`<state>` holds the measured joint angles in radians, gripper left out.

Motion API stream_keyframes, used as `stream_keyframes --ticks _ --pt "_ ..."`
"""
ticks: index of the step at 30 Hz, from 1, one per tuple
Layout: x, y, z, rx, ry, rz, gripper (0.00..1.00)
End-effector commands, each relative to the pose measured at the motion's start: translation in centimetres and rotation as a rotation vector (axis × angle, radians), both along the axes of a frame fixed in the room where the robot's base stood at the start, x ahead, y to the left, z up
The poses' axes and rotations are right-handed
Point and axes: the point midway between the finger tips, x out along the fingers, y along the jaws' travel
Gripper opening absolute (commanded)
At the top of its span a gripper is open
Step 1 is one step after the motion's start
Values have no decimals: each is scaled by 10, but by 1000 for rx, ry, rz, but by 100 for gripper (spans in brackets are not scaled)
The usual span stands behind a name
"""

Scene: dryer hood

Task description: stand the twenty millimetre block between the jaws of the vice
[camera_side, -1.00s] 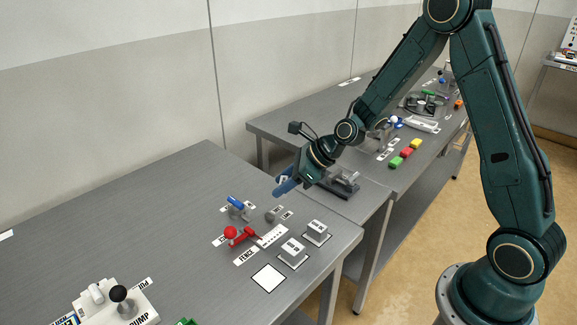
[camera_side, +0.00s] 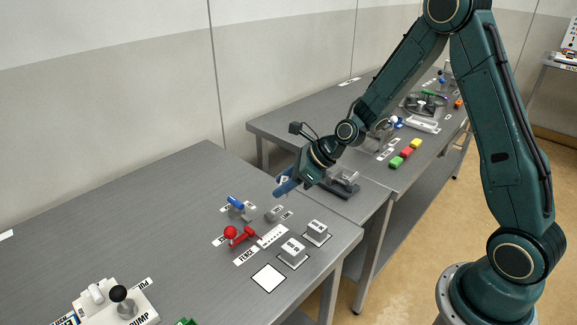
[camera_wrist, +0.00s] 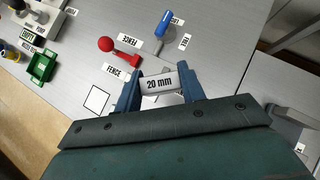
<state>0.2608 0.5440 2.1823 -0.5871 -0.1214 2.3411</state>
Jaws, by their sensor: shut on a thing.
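The twenty millimetre block (camera_wrist: 160,84) is pale grey, with "20 mm" on the face towards the wrist camera. My gripper (camera_wrist: 160,88) is shut on it, with one blue finger at each end. In the side view my gripper (camera_side: 285,186) is in the air above the far right part of the near bench, and the block is mostly hidden by the fingers. A dark-based fixture with grey upright parts (camera_side: 343,183), apparently the vice, stands just right of and behind my gripper. My wrist partly covers it, so its jaw gap is not clear.
Two labelled grey blocks (camera_side: 293,250) (camera_side: 317,231) stand on marked pads near the bench's right edge, beside an empty white pad (camera_side: 268,278). A red-knobbed fence lever (camera_side: 234,235) and a blue-handled lever (camera_side: 236,202) stand below my gripper. The bench's left middle is clear.

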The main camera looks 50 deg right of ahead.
Motion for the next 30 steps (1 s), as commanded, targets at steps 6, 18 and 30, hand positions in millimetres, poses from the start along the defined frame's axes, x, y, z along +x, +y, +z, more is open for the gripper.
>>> stream_keyframes --ticks 6,18,30 --pt "24 23 27 -2 -6 175 16" --pt "39 49 75 -2 -3 555 16" --pt "33 46 103 -2 -2 874 16"
